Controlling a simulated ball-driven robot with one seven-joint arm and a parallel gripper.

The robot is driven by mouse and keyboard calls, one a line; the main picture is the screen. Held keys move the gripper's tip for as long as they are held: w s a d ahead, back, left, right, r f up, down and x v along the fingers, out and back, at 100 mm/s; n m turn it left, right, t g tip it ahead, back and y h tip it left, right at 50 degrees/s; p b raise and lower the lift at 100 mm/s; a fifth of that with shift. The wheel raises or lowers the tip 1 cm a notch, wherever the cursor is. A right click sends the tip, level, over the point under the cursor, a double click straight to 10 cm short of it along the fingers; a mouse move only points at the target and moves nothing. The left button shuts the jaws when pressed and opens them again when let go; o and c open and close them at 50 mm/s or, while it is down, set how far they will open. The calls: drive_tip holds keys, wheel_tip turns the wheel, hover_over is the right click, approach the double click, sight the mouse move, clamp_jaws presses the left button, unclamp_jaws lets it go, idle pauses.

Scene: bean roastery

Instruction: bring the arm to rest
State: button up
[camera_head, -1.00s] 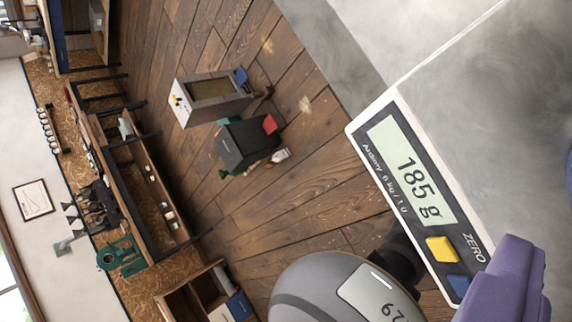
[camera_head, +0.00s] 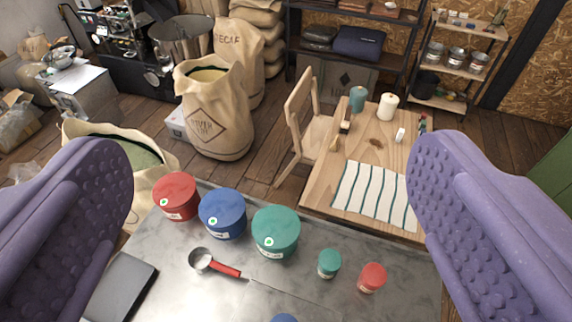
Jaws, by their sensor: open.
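My gripper (camera_head: 275,225) shows as two purple, dimpled fingers at the left and right edges of the view. The fingers are wide apart with nothing between them. They are above a grey metal bench (camera_head: 165,250) and look out over it to the room. No part of the fingers appears to touch anything. The rest of my arm is not seen.
On the bench stand red (camera_head: 176,195), blue (camera_head: 223,213) and green (camera_head: 276,231) tubs, two small pots, a red-handled scoop (camera_head: 215,264) and a dark flat slab (camera_head: 120,286). Behind are a wooden table (camera_head: 320,190), a chair (camera_head: 303,125), sacks (camera_head: 213,115) and shelves.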

drive_tip(key=shift+w, duration=0.1)
wheel_tip(320, 180, down, 8)
drive_tip(key=b, duration=0.8)
drive_tip(key=shift+f, duration=0.15)
idle(1.6)
